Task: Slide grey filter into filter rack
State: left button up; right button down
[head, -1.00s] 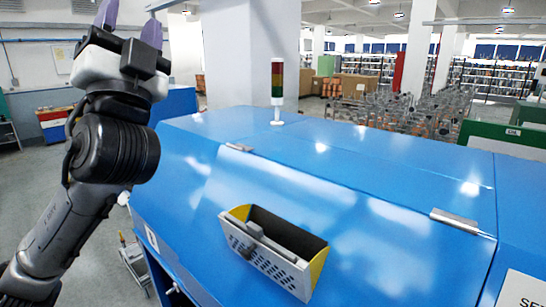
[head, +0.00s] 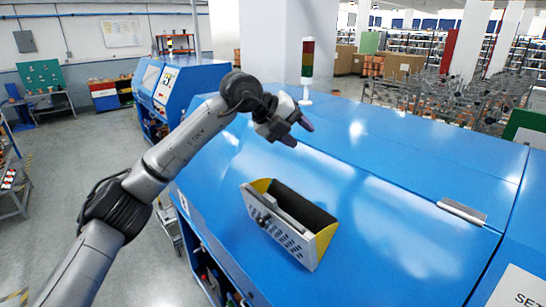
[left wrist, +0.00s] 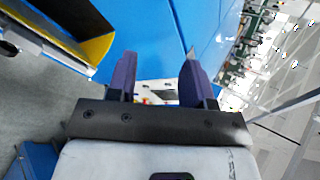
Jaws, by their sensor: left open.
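A grey perforated holder with yellow end walls (head: 285,240) sits on the blue machine's sloping lid in the head view. A slim grey piece (head: 270,207) lies along its left inner side. I cannot tell whether this piece is the grey filter, or whether the holder is the filter rack. My left gripper (head: 298,133) is open and empty above the lid, beyond the holder and apart from it. In the left wrist view its two purple fingers (left wrist: 157,78) stand apart with nothing between them. Part of the holder (left wrist: 98,47) shows there at upper left. My right gripper is not in view.
The blue machine (head: 400,220) fills the middle and right, with a metal hinge (head: 461,212) on its lid. A signal tower (head: 307,68) stands at its back edge. The lid right of the holder is clear. A second blue machine (head: 180,85) stands behind my left arm.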

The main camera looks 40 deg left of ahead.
aim_at(269, 197)
pick_arm(q)
jog(key=s+a+f+n+g+y, duration=0.5)
jog(key=s+a+f+n+g, duration=0.1)
jog(key=s+n, duration=0.15)
jog(key=x, duration=0.4)
jog(key=p+x, duration=0.1)
jog(key=x, duration=0.4)
jog(key=p+x, duration=0.1)
jog(key=x, duration=0.3)
jog(key=shift+w+d+f, duration=0.2)
jog(key=shift+d, duration=0.1)
jog(key=shift+c, duration=0.3)
jog(key=shift+c, duration=0.7)
grip_shut()
